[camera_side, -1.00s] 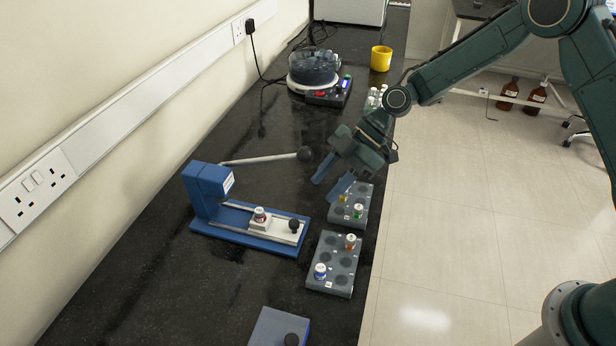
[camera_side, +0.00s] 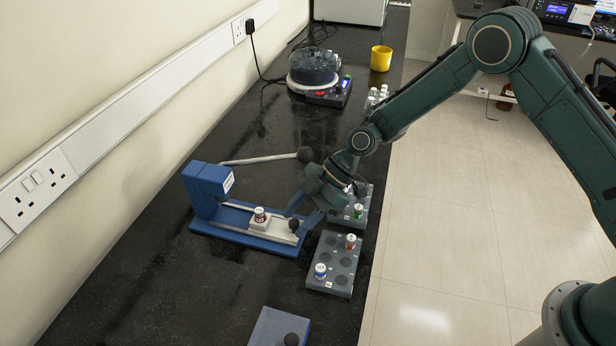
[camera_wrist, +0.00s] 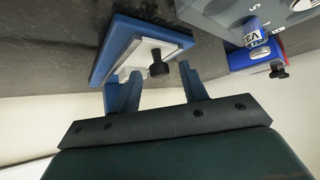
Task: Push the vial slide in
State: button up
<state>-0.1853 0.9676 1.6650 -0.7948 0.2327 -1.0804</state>
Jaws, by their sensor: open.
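The blue press-like device (camera_side: 207,185) stands on the black bench with its base running to the right. The pale vial slide (camera_side: 280,233) lies on rails on that base, pulled out to the right of the blue head. I cannot tell whether either finger touches the slide.
Two grey racks with vials, a near one (camera_side: 333,263) and a farther one (camera_side: 361,207), stand right of the device. A lever with a dark ball (camera_side: 304,154) extends behind it. A blue-grey box with a knob (camera_side: 280,328) is at the front. Bench left of it is clear.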

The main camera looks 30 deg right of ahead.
aim_at(266, 228)
grip_shut()
jog(key=shift+w+a, duration=1.6)
grip_release()
